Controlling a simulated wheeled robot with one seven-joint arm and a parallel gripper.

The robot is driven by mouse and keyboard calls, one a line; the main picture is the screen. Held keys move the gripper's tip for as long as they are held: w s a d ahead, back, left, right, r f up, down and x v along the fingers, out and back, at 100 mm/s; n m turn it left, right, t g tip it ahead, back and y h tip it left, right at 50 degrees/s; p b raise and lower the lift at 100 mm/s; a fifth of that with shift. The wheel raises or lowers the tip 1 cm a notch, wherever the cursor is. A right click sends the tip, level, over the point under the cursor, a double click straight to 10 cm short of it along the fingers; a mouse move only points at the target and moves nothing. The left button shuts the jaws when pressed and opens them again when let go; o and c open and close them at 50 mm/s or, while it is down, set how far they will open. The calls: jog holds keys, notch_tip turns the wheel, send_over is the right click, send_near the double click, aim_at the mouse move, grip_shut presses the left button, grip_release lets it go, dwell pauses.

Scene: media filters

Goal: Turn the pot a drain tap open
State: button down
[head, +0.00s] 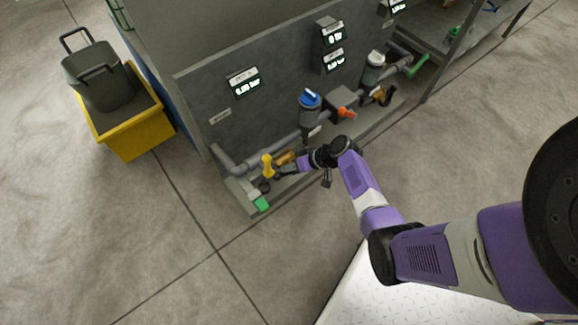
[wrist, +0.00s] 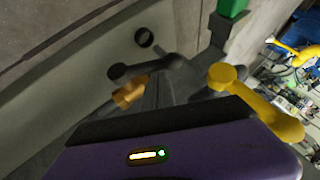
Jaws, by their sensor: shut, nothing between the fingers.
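Pot A appears to be the grey pot with a blue top (head: 310,98), on the pipework along the dark panel. A brass tap body (head: 287,157), which looks like its drain tap, sits low to its left. In the wrist view the brass body (wrist: 130,91) is partly hidden behind my fingers, with a dark lever-like part (wrist: 145,66) just beyond it. My gripper (head: 281,173) is shut and empty, low beside the brass tap. In the wrist view the dark fingers (wrist: 157,92) appear close to the tap; I cannot tell whether they touch it.
A yellow lever (head: 267,166) stands left of the tap and shows close at right in the wrist view (wrist: 245,96). A green handle (head: 262,204) is at the bench corner. An orange handle (head: 346,113) is to the right. A yellow bin (head: 135,133) stands left; floor in front is clear.

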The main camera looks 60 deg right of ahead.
aim_at(281, 177)
jog(key=shift+a, duration=0.15)
jog(key=shift+w+a+h+p, duration=0.1)
jog(key=shift+a+h+p, duration=0.2)
jog(key=shift+h+p, duration=0.25)
jog(key=shift+w+a+f+n+g+h+p, duration=0.15)
jog(key=shift+a+f+n+g+h+p, duration=0.35)
jog(key=shift+h+p, duration=0.25)
jog(key=shift+w+a+f+h, duration=0.15)
jog(key=shift+a+f+h, duration=0.2)
jog(key=shift+f+h, duration=0.25)
jog(key=shift+a+f, duration=0.15)
jog(key=shift+f, duration=0.1)
jog(key=shift+a, duration=0.1)
